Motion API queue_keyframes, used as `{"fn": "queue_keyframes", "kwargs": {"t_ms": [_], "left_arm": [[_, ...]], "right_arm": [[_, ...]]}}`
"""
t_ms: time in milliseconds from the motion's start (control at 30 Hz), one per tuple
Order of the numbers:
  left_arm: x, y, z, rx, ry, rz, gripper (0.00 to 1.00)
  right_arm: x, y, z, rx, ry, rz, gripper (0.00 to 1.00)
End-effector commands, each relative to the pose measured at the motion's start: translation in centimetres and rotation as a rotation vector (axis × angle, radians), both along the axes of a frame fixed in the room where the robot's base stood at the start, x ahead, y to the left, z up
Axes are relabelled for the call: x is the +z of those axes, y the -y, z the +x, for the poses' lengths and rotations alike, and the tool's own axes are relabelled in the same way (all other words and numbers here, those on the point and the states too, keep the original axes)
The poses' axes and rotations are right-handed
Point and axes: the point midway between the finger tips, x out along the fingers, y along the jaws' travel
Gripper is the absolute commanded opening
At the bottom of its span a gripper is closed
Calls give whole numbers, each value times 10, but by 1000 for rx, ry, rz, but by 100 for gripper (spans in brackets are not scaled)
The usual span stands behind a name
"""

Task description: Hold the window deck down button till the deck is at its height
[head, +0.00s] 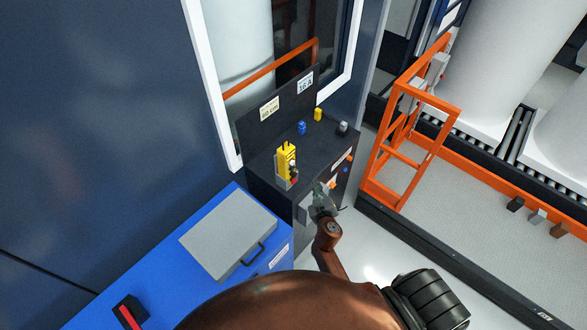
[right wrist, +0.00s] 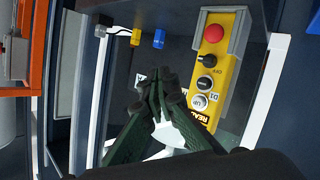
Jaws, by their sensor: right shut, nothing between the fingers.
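A yellow control box (head: 286,160) stands on the dark console (head: 262,170) below the window. In the right wrist view the yellow box (right wrist: 224,75) carries a red knob (right wrist: 214,33), black round controls (right wrist: 205,83) and a pale button (right wrist: 200,102) that seems marked "UP". I cannot make out which control is the window deck down button. My right gripper (head: 320,195) is at the console's front, apart from the yellow box in the head view. In the wrist view its dark fingers (right wrist: 158,98) are shut and empty, left of the box. My left gripper is not in view.
Small blue (head: 301,128), yellow (head: 318,115) and grey (head: 343,128) pieces sit on the console top. A blue bench (head: 130,270) with a grey lidded panel (head: 228,235) adjoins it. An orange railing (head: 383,160) stands right; pale floor lies between.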

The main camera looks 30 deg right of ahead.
Motion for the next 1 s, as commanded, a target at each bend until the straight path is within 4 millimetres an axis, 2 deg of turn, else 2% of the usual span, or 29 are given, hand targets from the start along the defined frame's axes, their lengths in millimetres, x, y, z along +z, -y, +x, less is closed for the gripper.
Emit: {"fn": "queue_keyframes", "kwargs": {"t_ms": [267, 800, 1000], "left_arm": [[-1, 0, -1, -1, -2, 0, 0], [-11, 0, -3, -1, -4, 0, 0], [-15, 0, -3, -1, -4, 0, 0]], "right_arm": [[-1, -2, 4, 1, -2, 1, 0], [-2, -28, 66, 0, 0, 2, 0], [-1, -33, 79, 2, -1, 1, 0]]}}
